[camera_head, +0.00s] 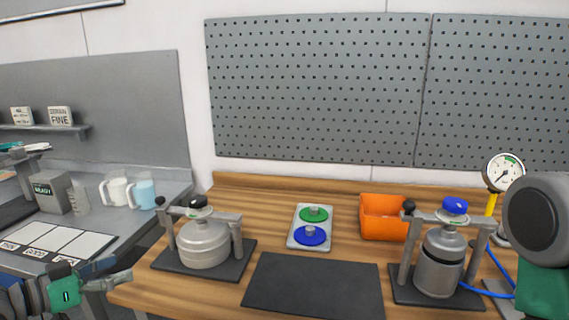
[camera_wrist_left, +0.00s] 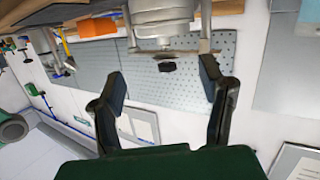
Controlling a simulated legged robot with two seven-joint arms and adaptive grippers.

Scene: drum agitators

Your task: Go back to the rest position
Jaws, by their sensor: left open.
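My left gripper (camera_head: 112,272) is at the lower left of the head view, left of the squat grey drum agitator (camera_head: 205,243) and apart from it. In the left wrist view its fingers (camera_wrist_left: 163,88) are spread wide with nothing between them. That view is upside down and shows a grey drum (camera_wrist_left: 160,14) in its frame above the fingertips. My right arm shows at the right edge of the head view; its gripper is out of sight.
A second agitator (camera_head: 441,262) with a blue knob stands on the wooden table (camera_head: 350,190), near an orange bin (camera_head: 383,219) and a button plate (camera_head: 311,227). A dark mat (camera_head: 314,286) lies bare. A pressure gauge (camera_head: 503,171) stands at right. Cups (camera_head: 117,190) stand on the left counter.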

